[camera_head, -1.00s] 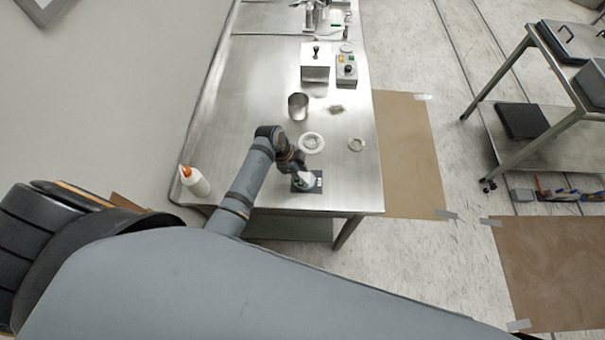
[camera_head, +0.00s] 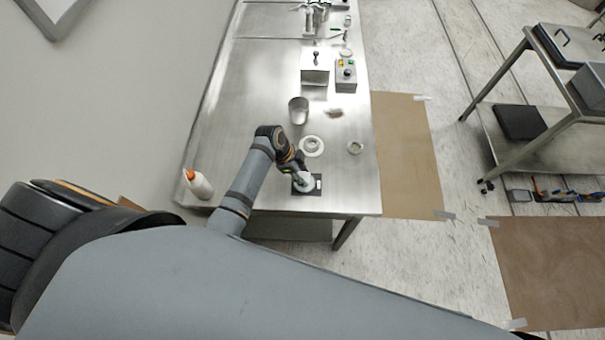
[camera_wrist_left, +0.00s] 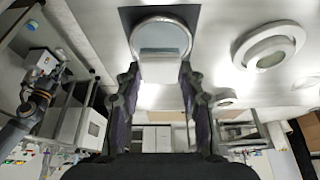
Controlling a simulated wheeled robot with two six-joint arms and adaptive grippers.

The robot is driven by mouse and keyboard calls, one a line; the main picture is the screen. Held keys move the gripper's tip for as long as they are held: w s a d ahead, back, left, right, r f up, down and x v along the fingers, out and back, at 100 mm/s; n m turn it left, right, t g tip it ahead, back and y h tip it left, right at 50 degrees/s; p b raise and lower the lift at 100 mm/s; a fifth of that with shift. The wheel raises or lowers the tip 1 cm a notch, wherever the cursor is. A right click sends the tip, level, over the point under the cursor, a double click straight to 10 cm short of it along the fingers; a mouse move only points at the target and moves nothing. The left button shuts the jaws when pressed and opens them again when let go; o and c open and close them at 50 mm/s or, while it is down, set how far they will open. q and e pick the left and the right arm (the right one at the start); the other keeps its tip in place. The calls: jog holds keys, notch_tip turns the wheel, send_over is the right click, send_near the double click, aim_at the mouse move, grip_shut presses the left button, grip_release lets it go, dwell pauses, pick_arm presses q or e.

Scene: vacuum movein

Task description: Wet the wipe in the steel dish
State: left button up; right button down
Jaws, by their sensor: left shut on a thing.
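My left gripper (camera_head: 305,182) is low over a dark square pad (camera_head: 314,191) near the table's front edge. In the left wrist view its fingers (camera_wrist_left: 160,82) are shut on a pale, block-like wipe (camera_wrist_left: 162,70). Just beyond the fingertips, a round steel-rimmed dish (camera_wrist_left: 162,22) lies on the dark pad (camera_wrist_left: 130,14). The wipe overlaps the dish's near side in that view; whether they touch I cannot tell. In the head view the gripper mostly covers both. My right gripper is not in view.
A white ring-shaped part (camera_head: 311,146) and a small round metal piece (camera_head: 355,148) lie behind the pad. A steel beaker (camera_head: 298,111), a control box (camera_head: 346,74) and a white bottle with orange cap (camera_head: 198,184) also stand on the steel table (camera_head: 255,95).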

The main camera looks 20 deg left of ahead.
aim_at(309, 176)
pick_arm(q)
jog(key=shift+r, duration=2.15)
jog(key=shift+w+f+b, duration=0.1)
jog(key=shift+w+b, duration=0.1)
jog(key=shift+b, duration=0.15)
jog(key=w+a+r+n+t+y+b, duration=0.3)
jog(key=w+a+r+n+y+b, duration=0.1)
jog(key=n+b, duration=0.8)
jog(key=w+r+n, duration=0.1)
jog(key=w+n, duration=0.1)
jog(key=n, duration=0.1)
jog(key=shift+w+a+t, duration=0.15)
jog(key=shift+a+t, duration=0.15)
jog(key=shift+a, duration=0.1)
